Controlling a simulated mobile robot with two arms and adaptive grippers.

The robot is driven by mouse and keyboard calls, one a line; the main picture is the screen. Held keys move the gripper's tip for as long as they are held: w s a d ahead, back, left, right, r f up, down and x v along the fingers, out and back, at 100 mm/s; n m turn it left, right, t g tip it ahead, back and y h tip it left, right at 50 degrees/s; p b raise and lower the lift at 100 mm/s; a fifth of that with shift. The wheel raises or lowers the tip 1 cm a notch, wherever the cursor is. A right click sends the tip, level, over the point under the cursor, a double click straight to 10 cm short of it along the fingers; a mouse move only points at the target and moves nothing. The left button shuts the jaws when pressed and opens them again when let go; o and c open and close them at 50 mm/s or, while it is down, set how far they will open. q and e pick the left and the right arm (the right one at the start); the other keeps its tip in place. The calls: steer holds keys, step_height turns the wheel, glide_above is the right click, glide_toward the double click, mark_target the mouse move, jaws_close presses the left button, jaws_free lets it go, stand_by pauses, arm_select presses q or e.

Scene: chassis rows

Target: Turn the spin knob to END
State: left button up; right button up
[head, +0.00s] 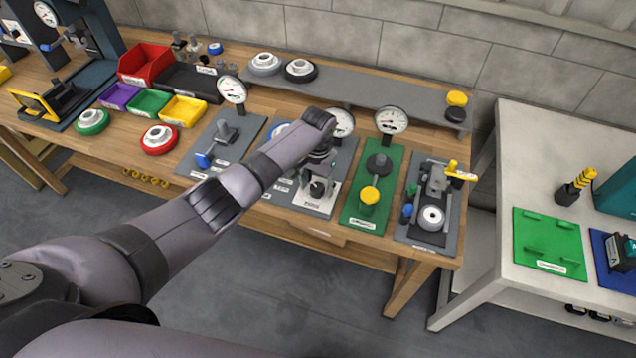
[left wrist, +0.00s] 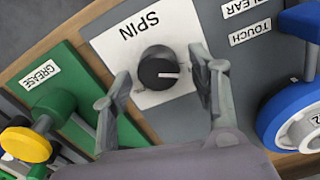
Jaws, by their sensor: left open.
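The spin knob (left wrist: 158,72) is a small black dial with a white pointer line. It sits on a white plate marked SPIN (left wrist: 130,35). In the left wrist view its pointer line points to the right of the picture. In the head view the knob (head: 318,188) shows just below my left gripper (head: 321,172). In the left wrist view my left gripper (left wrist: 160,64) is open, with one finger on each side of the knob and a gap on both sides. An END mark cannot be made out. My right gripper is not in view.
A green GREASE panel (head: 358,213) with a yellow-topped knob stands right of the spin plate. A blue-rimmed wheel (left wrist: 292,125) lies on the other side. Dial gauges (head: 391,121) stand behind. A white table (head: 488,255) is at the right.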

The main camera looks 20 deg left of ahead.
arm_select(q)
steer(key=c, duration=1.2)
steer(key=shift+o, duration=0.2)
